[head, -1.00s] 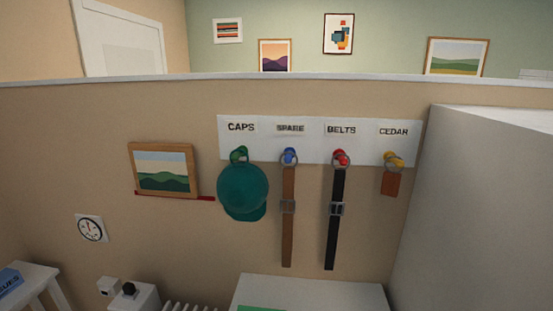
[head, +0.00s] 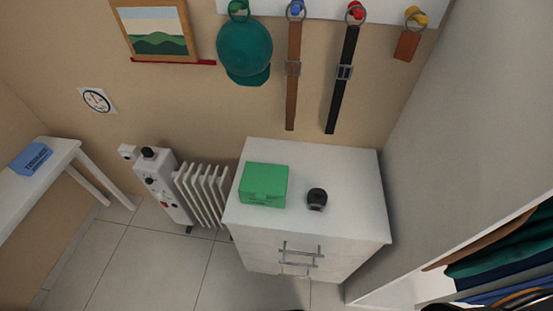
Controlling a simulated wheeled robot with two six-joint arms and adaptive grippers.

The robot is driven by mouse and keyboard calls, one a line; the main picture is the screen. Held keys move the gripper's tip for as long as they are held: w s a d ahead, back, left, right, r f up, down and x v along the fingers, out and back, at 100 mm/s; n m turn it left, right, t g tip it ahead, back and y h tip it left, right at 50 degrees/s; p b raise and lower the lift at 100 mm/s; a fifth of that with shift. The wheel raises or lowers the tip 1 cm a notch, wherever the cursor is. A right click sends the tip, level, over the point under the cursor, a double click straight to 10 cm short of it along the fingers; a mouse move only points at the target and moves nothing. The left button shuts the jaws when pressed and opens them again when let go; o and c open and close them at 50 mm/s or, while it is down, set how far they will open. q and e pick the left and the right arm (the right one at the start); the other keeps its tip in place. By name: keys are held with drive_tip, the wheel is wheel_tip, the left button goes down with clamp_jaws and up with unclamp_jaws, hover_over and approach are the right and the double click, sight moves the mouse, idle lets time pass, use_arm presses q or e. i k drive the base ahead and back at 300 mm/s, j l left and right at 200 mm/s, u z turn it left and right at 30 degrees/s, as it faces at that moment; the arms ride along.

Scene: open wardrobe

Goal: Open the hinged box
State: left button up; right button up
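A green box (head: 263,185) sits on the left part of the white drawer cabinet's top (head: 345,165). It looks closed; I cannot make out a hinge or lid seam. It is the likeliest match for the hinged box, but I cannot confirm this. Neither of my grippers shows in the head view, so nothing is seen touching the green box.
A small dark round object (head: 317,198) stands right of the green box. A white radiator (head: 205,194) is left of the cabinet. A white side table (head: 62,156) holds a blue tissue box (head: 31,158). A cap (head: 244,50) and belts hang above. Wardrobe clothes (head: 505,250) are at right.

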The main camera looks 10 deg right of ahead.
sight(262, 180)
drive_tip(key=k+j+u, duration=0.4)
drive_tip(key=j, duration=0.25)
drive_tip(key=k+j+u, duration=0.2)
drive_tip(key=j, duration=0.2)
drive_tip(key=i+l, duration=0.05)
